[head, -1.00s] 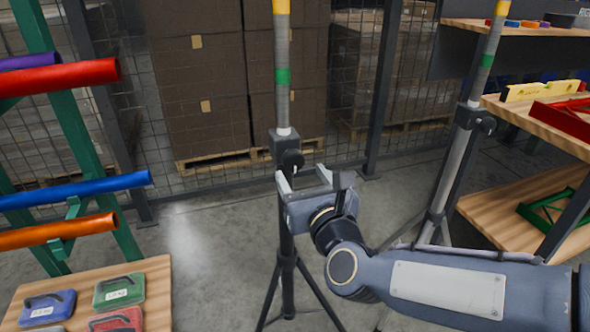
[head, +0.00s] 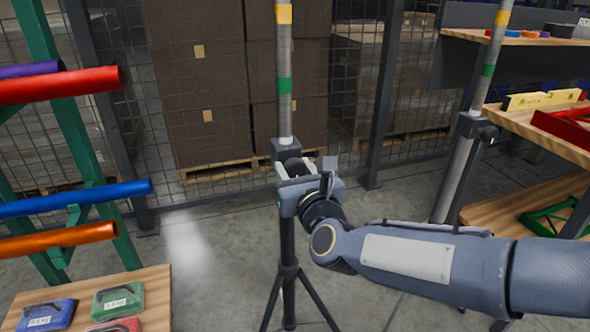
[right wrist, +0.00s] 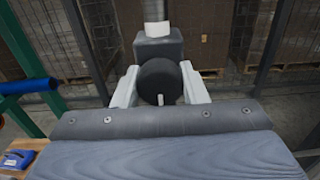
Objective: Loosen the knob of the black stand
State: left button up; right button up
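The black stand (head: 287,235) stands upright in the middle of the head view, with a dark clamp block at its top around a grey pole (head: 285,60) with yellow and green bands. Its round black knob (right wrist: 159,82) sits on the near side of the block, centred in the right wrist view. My right gripper (head: 297,168) has one pale finger on each side of the knob, and no clear gap shows between fingers and knob. The gripper partly covers the knob in the head view. My left gripper is in neither view.
A second stand with a grey lower post (head: 455,180) holds another banded pole at right, behind my right arm. Wooden shelves (head: 515,205) stand at right. A green rack with coloured tubes (head: 75,198) is at left. A mesh fence and stacked boxes (head: 205,80) are behind.

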jog(key=shift+c, duration=1)
